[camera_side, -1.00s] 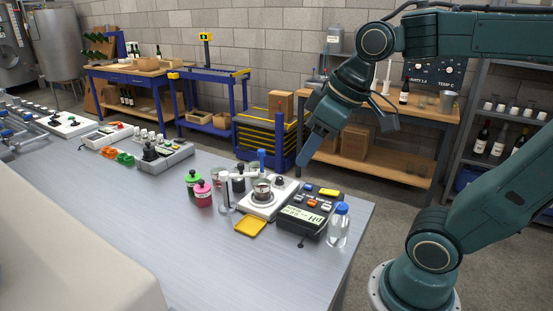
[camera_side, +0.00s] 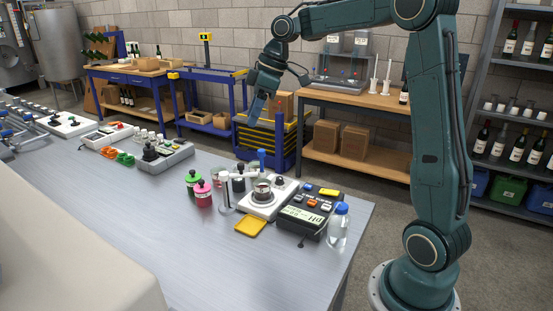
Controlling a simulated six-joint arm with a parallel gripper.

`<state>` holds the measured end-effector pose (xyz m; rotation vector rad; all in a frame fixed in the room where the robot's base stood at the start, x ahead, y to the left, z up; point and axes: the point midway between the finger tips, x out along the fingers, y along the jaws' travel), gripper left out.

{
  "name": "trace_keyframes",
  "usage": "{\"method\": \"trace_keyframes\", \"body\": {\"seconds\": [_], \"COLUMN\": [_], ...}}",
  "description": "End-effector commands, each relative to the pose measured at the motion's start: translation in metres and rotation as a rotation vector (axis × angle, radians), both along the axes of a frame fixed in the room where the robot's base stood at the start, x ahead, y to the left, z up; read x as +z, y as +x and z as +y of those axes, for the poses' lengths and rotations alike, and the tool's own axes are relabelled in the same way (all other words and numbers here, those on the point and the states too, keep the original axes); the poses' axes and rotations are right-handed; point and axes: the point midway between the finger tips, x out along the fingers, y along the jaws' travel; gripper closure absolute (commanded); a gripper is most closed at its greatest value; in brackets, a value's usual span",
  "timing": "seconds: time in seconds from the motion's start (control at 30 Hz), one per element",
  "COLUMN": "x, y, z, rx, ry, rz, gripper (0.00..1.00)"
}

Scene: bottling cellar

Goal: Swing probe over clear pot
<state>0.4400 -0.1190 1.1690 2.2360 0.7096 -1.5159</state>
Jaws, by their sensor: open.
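A pH probe with a blue top (camera_side: 262,158) stands upright at the end of a white swing arm (camera_side: 243,174) on a post (camera_side: 226,193). Below or just in front of it, a small clear pot (camera_side: 262,190) sits on a white stirrer (camera_side: 280,199); I cannot tell whether the probe's tip is over it. Another glass vessel (camera_side: 217,178) shows partly behind the post. My gripper (camera_side: 257,112) is open and empty, pointing down, well above the bench and apart from the probe; its jaws look small here.
A pH meter (camera_side: 300,219) and a blue-capped bottle (camera_side: 339,226) stand right of the stirrer. A green-capped bottle (camera_side: 193,184), a pink bottle (camera_side: 203,194) and a yellow tray (camera_side: 250,226) are close by. The front of the bench (camera_side: 190,250) is clear.

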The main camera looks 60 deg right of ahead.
Motion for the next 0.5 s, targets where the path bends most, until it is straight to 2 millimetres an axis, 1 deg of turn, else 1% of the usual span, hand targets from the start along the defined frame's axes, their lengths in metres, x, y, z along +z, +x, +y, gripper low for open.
{"method": "trace_keyframes", "body": {"seconds": [0.03, 0.2, 0.33, 0.5], "x": [-0.008, -0.027, -0.039, -0.046], "y": [0.008, 0.026, 0.034, 0.037], "z": [-0.013, -0.046, -0.064, -0.075], "rx": [0.019, 0.096, 0.138, 0.165], "ry": [0.004, 0.010, 0.013, 0.014], "rz": [0.004, 0.000, -0.005, -0.008], "gripper": [0.59, 0.59, 0.59, 0.59]}}
